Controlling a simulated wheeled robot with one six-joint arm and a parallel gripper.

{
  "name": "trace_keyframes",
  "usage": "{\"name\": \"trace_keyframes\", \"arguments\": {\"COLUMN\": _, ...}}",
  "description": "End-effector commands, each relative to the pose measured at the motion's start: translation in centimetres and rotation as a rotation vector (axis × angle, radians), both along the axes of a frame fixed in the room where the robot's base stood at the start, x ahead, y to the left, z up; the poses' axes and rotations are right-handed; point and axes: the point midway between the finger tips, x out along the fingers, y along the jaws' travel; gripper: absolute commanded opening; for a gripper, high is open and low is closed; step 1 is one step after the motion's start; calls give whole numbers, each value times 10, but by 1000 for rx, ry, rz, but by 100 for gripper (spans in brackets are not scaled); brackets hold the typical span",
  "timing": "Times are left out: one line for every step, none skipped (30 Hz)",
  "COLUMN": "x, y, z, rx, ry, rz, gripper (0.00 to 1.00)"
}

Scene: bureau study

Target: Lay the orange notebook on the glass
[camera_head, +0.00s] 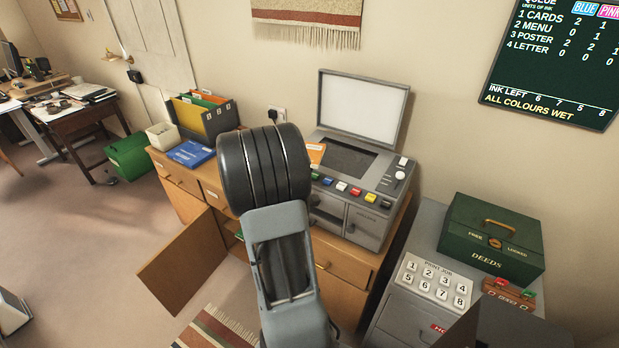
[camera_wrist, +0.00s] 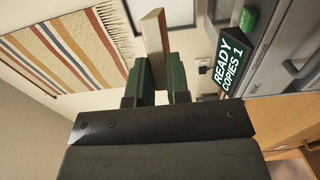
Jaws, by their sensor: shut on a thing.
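The orange notebook (camera_head: 316,153) shows as a small orange corner just right of my arm's dark joint, in front of the glass's left end. In the wrist view the notebook (camera_wrist: 155,36) is a thin slab seen edge-on. My gripper (camera_wrist: 158,76) is shut on it, with a green finger on each side. My arm hides the gripper in the head view. The glass (camera_head: 347,160) is the dark panel in the top of the grey copier (camera_head: 370,205), and no object shows on its visible part. Whether the notebook touches the copier cannot be told.
The copier's lid (camera_head: 363,105) stands raised behind the glass. Coloured buttons (camera_head: 342,186) line its front edge. A blue book (camera_head: 191,153) and file box (camera_head: 205,117) are on the cabinet at left. A cabinet door (camera_head: 185,262) hangs open. A green deeds box (camera_head: 490,238) stands right.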

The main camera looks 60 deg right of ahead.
Motion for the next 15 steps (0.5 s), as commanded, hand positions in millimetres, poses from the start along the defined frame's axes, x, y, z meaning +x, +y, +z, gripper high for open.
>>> {"name": "trace_keyframes", "arguments": {"x": -1, "y": -8, "z": -11, "rx": 5, "ry": 7, "rz": -2, "gripper": 0}}
{"name": "trace_keyframes", "arguments": {"x": -1, "y": -11, "z": -17, "rx": 5, "ry": 8, "rz": -2, "gripper": 0}}
{"name": "trace_keyframes", "arguments": {"x": -1, "y": -17, "z": -23, "rx": 4, "ry": 6, "rz": -1, "gripper": 0}}
{"name": "trace_keyframes", "arguments": {"x": -1, "y": -20, "z": -27, "rx": 4, "ry": 6, "rz": 0, "gripper": 0}}
{"name": "trace_keyframes", "arguments": {"x": -1, "y": -23, "z": -31, "rx": 4, "ry": 5, "rz": 0, "gripper": 0}}
{"name": "trace_keyframes", "arguments": {"x": -2, "y": -27, "z": -35, "rx": 3, "ry": 5, "rz": 1, "gripper": 0}}
{"name": "trace_keyframes", "arguments": {"x": -2, "y": -29, "z": -38, "rx": 3, "ry": 4, "rz": 1, "gripper": 0}}
{"name": "trace_keyframes", "arguments": {"x": -2, "y": -31, "z": -40, "rx": 2, "ry": 2, "rz": 1, "gripper": 0}}
{"name": "trace_keyframes", "arguments": {"x": -1, "y": -34, "z": -43, "rx": 1, "ry": 2, "rz": 1, "gripper": 0}}
{"name": "trace_keyframes", "arguments": {"x": -1, "y": -35, "z": -45, "rx": 1, "ry": 3, "rz": 2, "gripper": 0}}
{"name": "trace_keyframes", "arguments": {"x": -1, "y": -36, "z": -46, "rx": 0, "ry": 2, "rz": 2, "gripper": 0}}
{"name": "trace_keyframes", "arguments": {"x": -1, "y": -37, "z": -47, "rx": 0, "ry": 2, "rz": 3, "gripper": 0}}
{"name": "trace_keyframes", "arguments": {"x": -1, "y": -38, "z": -48, "rx": 0, "ry": 2, "rz": 3, "gripper": 0}}
{"name": "trace_keyframes", "arguments": {"x": -1, "y": -38, "z": -49, "rx": 0, "ry": 1, "rz": 3, "gripper": 0}}
{"name": "trace_keyframes", "arguments": {"x": -2, "y": -40, "z": -51, "rx": 1, "ry": 2, "rz": 2, "gripper": 0}}
